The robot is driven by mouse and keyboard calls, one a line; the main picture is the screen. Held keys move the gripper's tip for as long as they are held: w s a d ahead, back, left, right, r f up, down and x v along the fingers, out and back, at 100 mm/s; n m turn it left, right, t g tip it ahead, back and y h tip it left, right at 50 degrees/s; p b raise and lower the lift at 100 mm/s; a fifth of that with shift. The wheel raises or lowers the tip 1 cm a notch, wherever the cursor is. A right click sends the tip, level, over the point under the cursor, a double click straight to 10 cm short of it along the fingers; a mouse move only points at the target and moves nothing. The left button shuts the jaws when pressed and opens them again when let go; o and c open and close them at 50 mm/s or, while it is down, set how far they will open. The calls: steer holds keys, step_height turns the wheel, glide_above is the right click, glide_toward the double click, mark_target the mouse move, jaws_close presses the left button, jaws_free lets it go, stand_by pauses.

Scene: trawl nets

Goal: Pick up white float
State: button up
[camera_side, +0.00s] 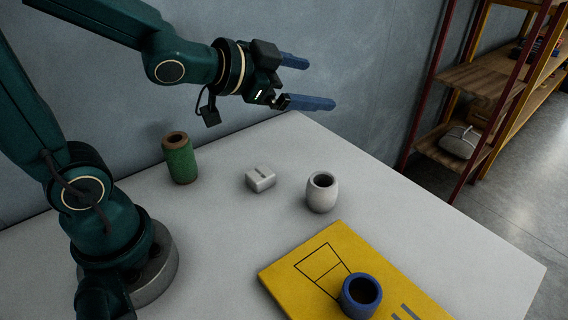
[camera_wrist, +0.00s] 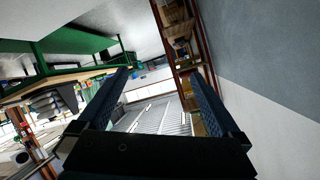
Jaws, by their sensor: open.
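A white float (camera_side: 321,192), rounded with a dark hole in its top, stands upright on the pale table, right of the middle in the side view. My gripper (camera_side: 318,82) is open and empty, raised well above the table near the wall. The float is below it in the picture and apart from it. In the wrist view my gripper (camera_wrist: 163,88) shows two blue fingers spread apart with nothing between them. The wrist camera looks out across the room, and the float is not seen there.
A green spool (camera_side: 181,160) and a small white block (camera_side: 260,179) stand left of the float. A blue float (camera_side: 360,296) sits on a yellow board (camera_side: 322,254) at the front. A shelf rack (camera_side: 480,82) stands beyond the table. Bare table (camera_side: 225,250) lies at front left.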

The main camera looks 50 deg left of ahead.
mark_target(318, 180)
steer(key=w+d+f+m+h, duration=0.1)
steer(key=f, duration=0.1)
steer(key=d+f+m+h, duration=0.1)
steer(key=f+h, duration=0.1)
steer(key=f, duration=0.1)
steer(key=w+d+f+m+h, duration=0.1)
steer(key=f, duration=0.1)
steer(key=shift+w+d+f+g+h, duration=0.2)
steer(key=shift+w+d+g+h, duration=0.1)
steer(key=shift+h, duration=0.1)
steer(key=s+f, duration=0.1)
steer(key=f, duration=0.2)
steer(key=s+f+n+g+h, duration=0.1)
steer(key=f, duration=0.2)
steer(key=s+f+g, duration=0.1)
steer(key=f, duration=0.2)
steer(key=shift+d+f+h, duration=0.3)
steer(key=shift+d+f, duration=0.05)
steer(key=shift+s+a+f+n, duration=0.1)
steer(key=shift+f+n, duration=0.3)
steer(key=shift+f, duration=0.2)
steer(key=shift+x, duration=2.4)
steer(key=c, duration=1.3)
